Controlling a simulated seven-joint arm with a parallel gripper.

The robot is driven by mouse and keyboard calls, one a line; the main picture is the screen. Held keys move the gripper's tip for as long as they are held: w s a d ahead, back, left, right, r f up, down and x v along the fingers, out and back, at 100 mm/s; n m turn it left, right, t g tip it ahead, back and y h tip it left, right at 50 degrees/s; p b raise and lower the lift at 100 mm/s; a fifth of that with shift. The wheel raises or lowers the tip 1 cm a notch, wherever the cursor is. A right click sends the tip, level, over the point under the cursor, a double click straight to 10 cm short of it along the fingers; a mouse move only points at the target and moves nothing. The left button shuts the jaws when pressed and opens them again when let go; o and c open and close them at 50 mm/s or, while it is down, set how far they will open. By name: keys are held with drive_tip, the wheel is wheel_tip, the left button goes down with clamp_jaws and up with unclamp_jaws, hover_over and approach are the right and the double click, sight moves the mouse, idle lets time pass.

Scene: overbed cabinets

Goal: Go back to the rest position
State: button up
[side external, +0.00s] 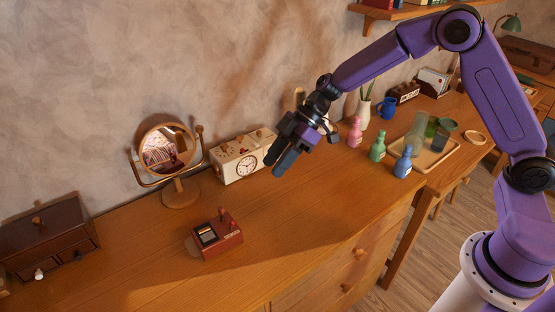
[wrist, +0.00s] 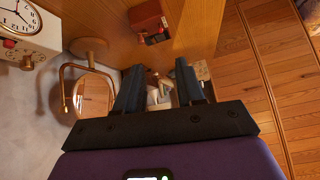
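My gripper (side external: 281,160) hangs in the air above the wooden dresser top (side external: 150,262), in front of the white clock box (side external: 240,157) in the side view. The arm reaches in from the right, bent at the elbow. In the wrist view the two dark fingers of my gripper (wrist: 158,72) stand apart, and nothing is held between them. The small red box with knobs (side external: 217,238) stands on the dresser below and to the left of my gripper; a red box also shows at the top of the wrist view (wrist: 148,17).
A round mirror (side external: 167,150) on a wooden stand is left of the clock. A dark drawer chest (side external: 48,236) is far left. Pink (side external: 355,132), green (side external: 377,147) and blue (side external: 403,162) bottles stand right of my gripper, beside a tray (side external: 438,159). The front dresser top is clear.

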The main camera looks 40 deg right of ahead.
drive_tip(key=s+r+g+h, duration=0.1)
drive_tip(key=s+r+h, duration=0.15)
drive_tip(key=s, duration=0.65)
drive_tip(key=s+r+g+h, duration=0.1)
drive_tip(key=s+r+g, duration=0.15)
drive_tip(key=s, duration=0.75)
drive_tip(key=s+d+m+t+h, duration=0.3)
drive_tip(key=s+d+h, duration=0.1)
drive_tip(key=s+d, duration=0.7)
drive_tip(key=shift+d+r, duration=0.3)
drive_tip(key=shift+d, duration=0.3)
drive_tip(key=shift+h, duration=0.25)
idle(4.2)
